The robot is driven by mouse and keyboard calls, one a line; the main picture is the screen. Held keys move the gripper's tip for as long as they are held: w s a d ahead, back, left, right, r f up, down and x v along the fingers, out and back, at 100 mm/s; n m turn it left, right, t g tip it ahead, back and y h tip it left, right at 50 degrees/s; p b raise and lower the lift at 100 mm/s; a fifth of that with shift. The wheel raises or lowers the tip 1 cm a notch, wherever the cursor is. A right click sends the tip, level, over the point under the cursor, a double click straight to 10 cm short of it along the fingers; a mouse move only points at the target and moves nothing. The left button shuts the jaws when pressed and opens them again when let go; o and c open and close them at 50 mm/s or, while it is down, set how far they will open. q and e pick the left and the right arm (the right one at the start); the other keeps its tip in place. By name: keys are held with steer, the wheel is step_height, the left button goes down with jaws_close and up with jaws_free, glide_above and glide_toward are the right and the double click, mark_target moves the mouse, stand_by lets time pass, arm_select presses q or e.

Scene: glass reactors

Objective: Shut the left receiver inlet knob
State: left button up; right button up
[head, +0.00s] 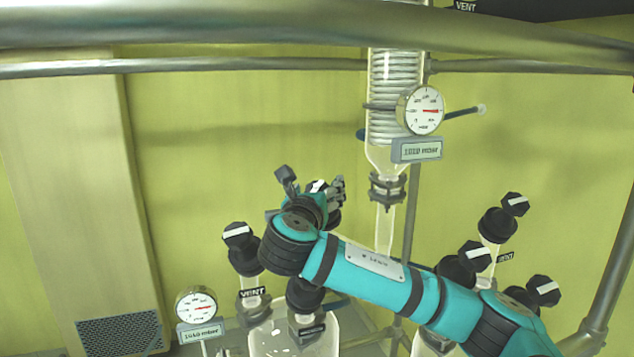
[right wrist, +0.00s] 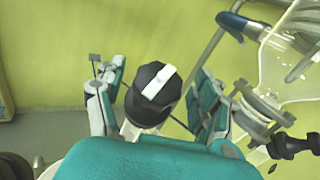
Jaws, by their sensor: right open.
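My right gripper (head: 312,182) reaches in from the lower right and is open. In the right wrist view, its two teal fingers (right wrist: 157,90) stand on either side of a black knob (right wrist: 152,98) with a white bar on its cap. Gaps show between the knob and both fingers. The white bar runs diagonally across the cap. In the head view only part of this knob (head: 318,187) shows between the fingers; my wrist covers the area below it. No readable label identifies it as the left receiver inlet knob. My left gripper is not in view.
A black VENT knob (head: 237,236) stands left of my wrist, by a round gauge (head: 196,307). A glass condenser (head: 392,100) with another gauge (head: 424,108) rises behind. More black knobs (head: 515,204) stand at the right. A metal rail (head: 250,30) crosses the top.

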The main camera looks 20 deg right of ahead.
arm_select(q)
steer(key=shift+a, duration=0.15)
arm_select(e)
steer(key=shift+w, duration=0.15)
steer(key=shift+c, duration=0.3)
steer(key=c, duration=1.1)
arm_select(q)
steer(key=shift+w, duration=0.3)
arm_select(e)
steer(key=shift+c, duration=0.2)
steer(key=shift+m+h, duration=0.3)
steer(key=shift+m, duration=0.1)
